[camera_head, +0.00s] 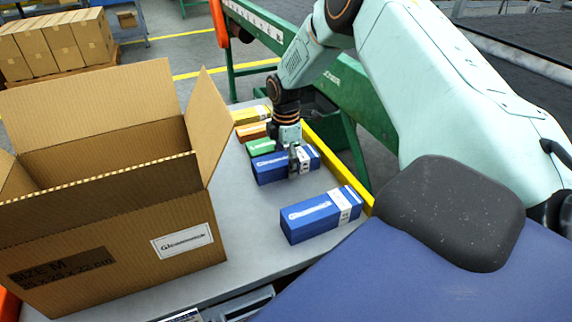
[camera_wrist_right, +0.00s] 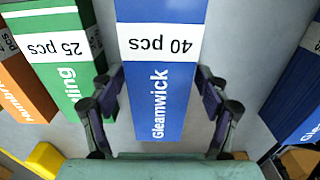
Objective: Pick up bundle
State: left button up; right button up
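Two blue Gleamwick bundles lie on the grey table: a far one (camera_head: 269,169) and a near one (camera_head: 308,219). My right gripper (camera_head: 296,161) is lowered over the far blue bundle. In the right wrist view this bundle (camera_wrist_right: 160,85), marked 40 pcs, lies between the two fingers of my right gripper (camera_wrist_right: 161,88). The fingers are apart, one along each long side, with narrow gaps showing beside the bundle. The near blue bundle (camera_wrist_right: 297,98) shows at the right edge of the wrist view. My left gripper is not in view.
A green bundle (camera_head: 260,147), an orange one (camera_head: 250,131) and a yellow one (camera_head: 246,116) lie beyond. An open cardboard box (camera_head: 110,235) stands left on the table (camera_head: 232,235). A yellow edge (camera_head: 335,160) and green machine frame (camera_head: 345,95) lie right.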

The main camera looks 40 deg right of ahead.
jog(key=shift+d+f, duration=0.1)
jog(key=shift+c, duration=1.4)
jog(key=c, duration=0.9)
